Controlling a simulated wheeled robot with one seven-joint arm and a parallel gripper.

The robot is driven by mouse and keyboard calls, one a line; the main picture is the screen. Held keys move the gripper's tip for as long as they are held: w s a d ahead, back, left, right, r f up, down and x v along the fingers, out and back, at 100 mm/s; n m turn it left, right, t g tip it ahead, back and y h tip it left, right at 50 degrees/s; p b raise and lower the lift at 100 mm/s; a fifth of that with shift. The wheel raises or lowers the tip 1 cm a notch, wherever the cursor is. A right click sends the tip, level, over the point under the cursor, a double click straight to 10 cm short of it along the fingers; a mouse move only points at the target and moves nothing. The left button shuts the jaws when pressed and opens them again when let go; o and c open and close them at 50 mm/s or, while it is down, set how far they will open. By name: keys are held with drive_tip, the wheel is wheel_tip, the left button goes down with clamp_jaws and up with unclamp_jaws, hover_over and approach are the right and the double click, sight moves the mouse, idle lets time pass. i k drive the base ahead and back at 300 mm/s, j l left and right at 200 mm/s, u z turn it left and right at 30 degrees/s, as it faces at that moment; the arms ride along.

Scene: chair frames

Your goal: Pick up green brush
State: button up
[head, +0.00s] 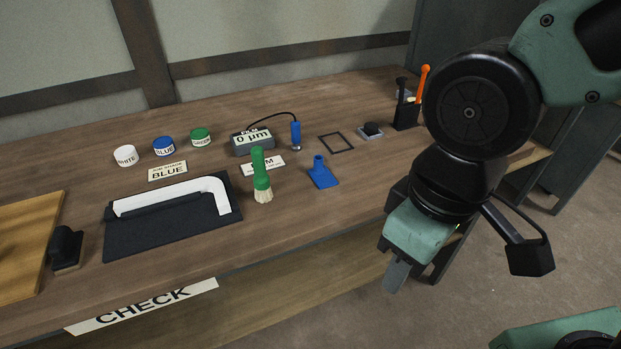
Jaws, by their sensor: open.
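The green brush (260,172) stands on the wooden bench near the middle, its green handle up and its pale bristles down toward the bench's front edge. My gripper (397,274) hangs at the right, in front of the bench edge and apart from the brush. It points downward and is open and empty. Only one finger shows clearly.
A black holder (406,115) stands at the back right.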

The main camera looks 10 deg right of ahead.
sight(263, 192)
drive_tip(key=i+j+z, duration=0.2)
drive_tip(key=j+z, duration=0.25)
drive_tip(key=j, duration=0.6)
drive_tip(key=j+z, duration=0.45)
drive_tip(key=j, duration=0.6)
